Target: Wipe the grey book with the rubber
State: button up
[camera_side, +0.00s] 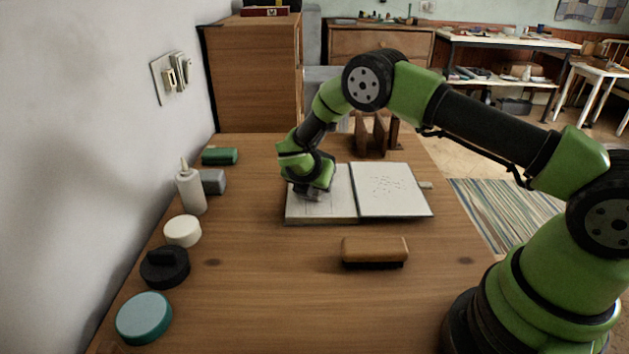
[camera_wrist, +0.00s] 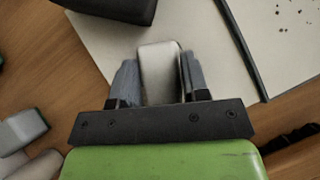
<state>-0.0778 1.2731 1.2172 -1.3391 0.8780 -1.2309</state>
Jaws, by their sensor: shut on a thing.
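The grey book (camera_side: 392,205) lies open and flat on the wooden table, with a dark gap between its two pale pages. Dark specks (camera_side: 390,185) are scattered on its right page, and some show at the upper right of the wrist view (camera_wrist: 284,13). My gripper (camera_side: 312,194) is low over the left page. In the wrist view, my gripper (camera_wrist: 158,80) is shut on the pale rubber (camera_wrist: 159,65), one finger on each side. I cannot tell whether the rubber touches the page.
A tan brush (camera_side: 374,250) lies in front of the book. Along the left stand a white bottle (camera_side: 190,192), grey block (camera_side: 213,182), green block (camera_side: 220,156), white tub (camera_side: 183,231), black lidded thing (camera_side: 165,267) and teal tin (camera_side: 144,318). Wooden bookends (camera_side: 375,137) stand behind.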

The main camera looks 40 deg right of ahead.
jog(key=shift+s+d, duration=0.9)
jog(key=shift+s+d, duration=0.85)
jog(key=shift+r, duration=3.05)
